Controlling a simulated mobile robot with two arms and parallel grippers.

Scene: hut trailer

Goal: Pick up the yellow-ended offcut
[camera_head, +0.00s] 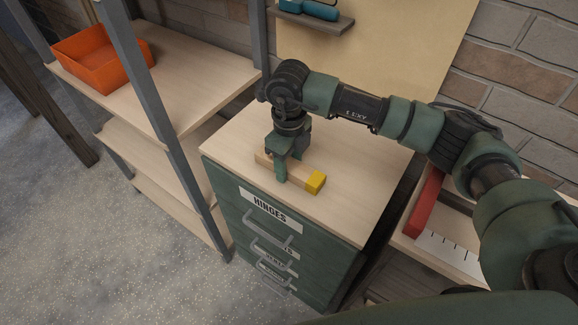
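The yellow-ended offcut (304,174) is a short wooden bar with a yellow right end. It lies on the wooden top of the green drawer cabinet (352,205), near its front edge. My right gripper (283,171) points down over the offcut's middle, with one finger in front of the bar. The far finger is hidden, so I cannot tell whether the fingers touch the wood or have closed on it. My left gripper is not in view.
An orange bin (103,62) stands on the shelf unit at left. A small wall shelf (311,19) holds a teal object behind the cabinet. At right, a red item (425,203) lies by a white ruled strip (449,250). The cabinet top is otherwise clear.

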